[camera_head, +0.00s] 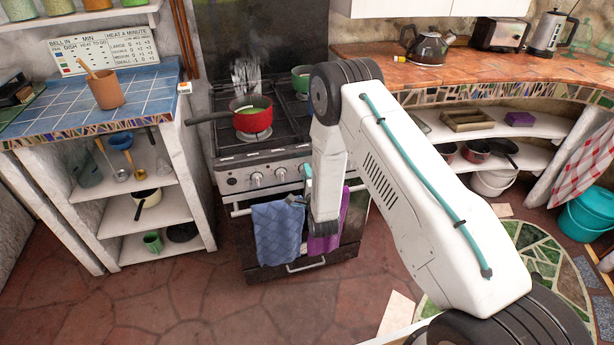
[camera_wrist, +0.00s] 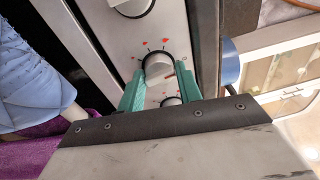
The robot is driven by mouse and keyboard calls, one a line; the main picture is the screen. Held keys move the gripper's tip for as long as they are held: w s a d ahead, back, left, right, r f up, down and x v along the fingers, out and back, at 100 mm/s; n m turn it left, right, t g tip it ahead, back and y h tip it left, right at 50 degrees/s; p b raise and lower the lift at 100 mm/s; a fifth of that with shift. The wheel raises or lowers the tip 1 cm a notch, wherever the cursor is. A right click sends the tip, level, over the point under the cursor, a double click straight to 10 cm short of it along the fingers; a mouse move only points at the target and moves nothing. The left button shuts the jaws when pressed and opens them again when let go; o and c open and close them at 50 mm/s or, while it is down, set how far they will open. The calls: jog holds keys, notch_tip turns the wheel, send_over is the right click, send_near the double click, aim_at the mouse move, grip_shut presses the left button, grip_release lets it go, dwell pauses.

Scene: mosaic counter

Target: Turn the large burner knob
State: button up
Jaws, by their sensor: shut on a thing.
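The stove (camera_head: 240,165) has a steel front panel with a row of round white knobs. In the wrist view, the teal fingers of my gripper (camera_wrist: 160,84) are on either side of one burner knob (camera_wrist: 157,66), shut on it. That knob has a dark rim, a pale pointer mark and small red marks on the panel beside it. In the head view, my gripper (camera_head: 307,172) is at the panel's right part, and my arm hides the held knob. Two other knobs, the left one (camera_head: 256,180) and its neighbour (camera_head: 280,175), show clear of it.
A red pot (camera_head: 253,122) stands on the front left burner, with steam behind it. A green pot (camera_head: 301,80) is at the back. A blue towel (camera_head: 278,232) and a purple towel (camera_head: 325,240) hang on the oven front below my gripper.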

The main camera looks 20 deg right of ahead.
jog(key=shift+d+f+m, duration=0.1)
jog(key=shift+d+m, duration=0.05)
jog(key=shift+m, duration=0.85)
jog(key=o, duration=0.9)
jog(key=shift+o, duration=0.2)
jog(key=shift+s, duration=0.1)
jog(key=s, duration=0.7)
jog(key=shift+s+a+f, duration=0.25)
jog(key=shift+s+a, duration=0.05)
jog(key=shift+a, duration=0.1)
